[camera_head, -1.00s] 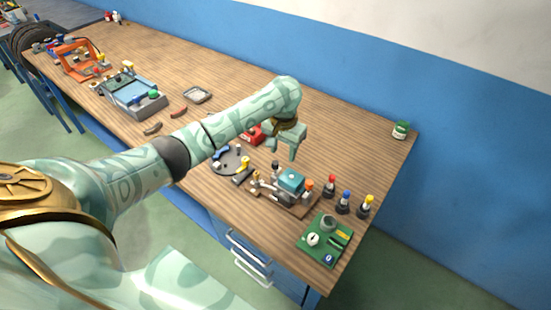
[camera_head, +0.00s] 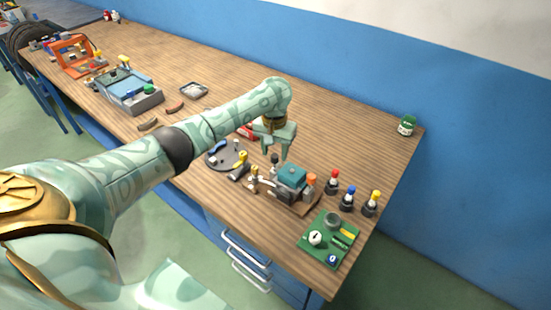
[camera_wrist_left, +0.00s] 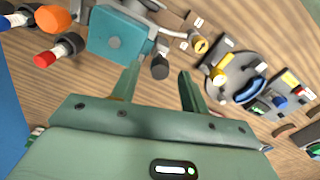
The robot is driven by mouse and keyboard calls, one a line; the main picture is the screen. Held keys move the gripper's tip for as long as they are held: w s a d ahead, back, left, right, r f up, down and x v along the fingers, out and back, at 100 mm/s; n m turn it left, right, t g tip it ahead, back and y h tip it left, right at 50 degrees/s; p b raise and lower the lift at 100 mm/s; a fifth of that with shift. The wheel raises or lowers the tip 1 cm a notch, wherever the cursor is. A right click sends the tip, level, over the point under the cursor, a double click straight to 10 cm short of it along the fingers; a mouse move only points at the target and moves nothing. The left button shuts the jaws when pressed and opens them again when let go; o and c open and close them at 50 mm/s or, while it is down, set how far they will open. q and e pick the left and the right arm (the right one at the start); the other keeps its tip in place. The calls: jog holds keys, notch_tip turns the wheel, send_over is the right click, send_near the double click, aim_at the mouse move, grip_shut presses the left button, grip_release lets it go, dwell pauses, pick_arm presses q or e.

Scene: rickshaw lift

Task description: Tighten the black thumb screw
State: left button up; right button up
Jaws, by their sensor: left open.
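The black thumb screw (camera_head: 274,158) is a small dark knob beside a teal block (camera_head: 292,178) on a wooden-based fixture near the table's front right. In the left wrist view the black thumb screw (camera_wrist_left: 160,67) lies between the lines of my two fingertips, next to the teal block (camera_wrist_left: 116,38). My left gripper (camera_head: 275,149) is open and empty, pointing down just above the knob; contact cannot be made out. Its fingers also show in the left wrist view (camera_wrist_left: 160,78). My right gripper is not in view.
Red, blue and yellow-topped posts (camera_head: 348,196) stand right of the fixture, with a green gauge board (camera_head: 328,240) in front. A round grey plate (camera_head: 222,156) and a yellow-topped piece (camera_head: 241,165) lie to the left. The table's back right is mostly clear.

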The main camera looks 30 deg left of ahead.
pick_arm(q)
jog(key=shift+f, duration=0.6)
